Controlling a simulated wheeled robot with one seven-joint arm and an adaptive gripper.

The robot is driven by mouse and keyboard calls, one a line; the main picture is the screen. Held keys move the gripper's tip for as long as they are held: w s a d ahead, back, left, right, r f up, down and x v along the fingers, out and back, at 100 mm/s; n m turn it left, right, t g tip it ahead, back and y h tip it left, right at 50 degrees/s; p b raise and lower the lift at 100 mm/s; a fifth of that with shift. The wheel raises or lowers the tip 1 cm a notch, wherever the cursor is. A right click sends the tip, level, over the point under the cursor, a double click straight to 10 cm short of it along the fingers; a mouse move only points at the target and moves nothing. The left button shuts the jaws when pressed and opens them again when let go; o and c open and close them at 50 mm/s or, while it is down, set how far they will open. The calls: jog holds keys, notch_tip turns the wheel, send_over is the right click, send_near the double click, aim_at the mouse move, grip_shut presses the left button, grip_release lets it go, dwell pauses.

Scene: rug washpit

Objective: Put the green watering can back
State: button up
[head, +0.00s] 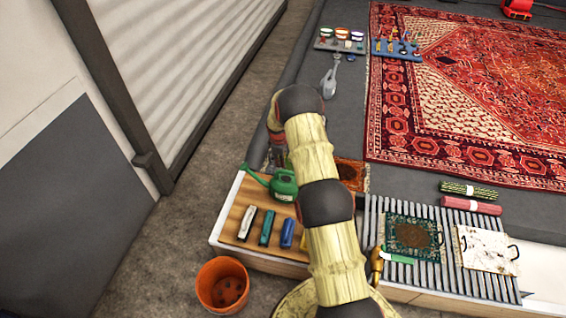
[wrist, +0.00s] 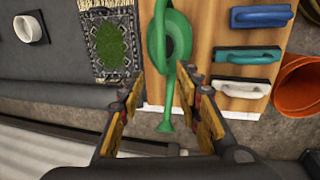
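The green watering can (head: 284,186) stands on the wooden board (head: 236,214) at the left end of the bench, its spout toward the left. In the wrist view the watering can (wrist: 178,38) is seen from above, and its spout points down the picture between my fingers. My gripper (wrist: 163,82) is open, with its two fingers well apart on either side of the can's spout and handle. I cannot tell whether a finger touches it. In the head view my arm hides most of the gripper and part of the board.
Three handled brushes, white (head: 247,222), teal (head: 268,227) and blue (head: 287,233), lie in front of the can. An orange bucket (head: 223,284) stands on the floor.

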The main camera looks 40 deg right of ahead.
jog(key=s+a+r+m+t, duration=0.1)
jog(key=a+r, duration=0.3)
jog(key=r, duration=0.7)
jog(key=s+a+r+m, duration=0.1)
jog(key=a+r, duration=0.3)
jog(key=r, duration=0.7)
jog(key=s+a+r+m, duration=0.1)
jog(key=s+a+r, duration=0.2)
jog(key=r, duration=0.2)
jog(key=s+a+r+t, duration=0.1)
jog(key=s+a+r, duration=0.2)
jog(key=r, duration=0.3)
jog(key=s+a+r+m, duration=0.1)
jog(key=s+a+r, duration=0.2)
jog(key=a+r, duration=0.15)
jog(key=s+a+r+m+t+y, duration=0.1)
jog(key=s+a+r, duration=0.35)
jog(key=s, duration=0.25)
jog(key=s+a+r+m, duration=0.1)
jog(key=s+a+r, duration=0.2)
jog(key=s+r, duration=0.3)
jog(key=s+a+m, duration=0.1)
jog(key=s+a, duration=0.2)
jog(key=s, duration=0.6)
jog(key=s+a+m+t+y, duration=0.1)
jog(key=s+a, duration=0.1)
jog(key=s, duration=0.6)
jog(key=shift+s+a+f, duration=0.25)
jog(key=shift+s+a, duration=0.15)
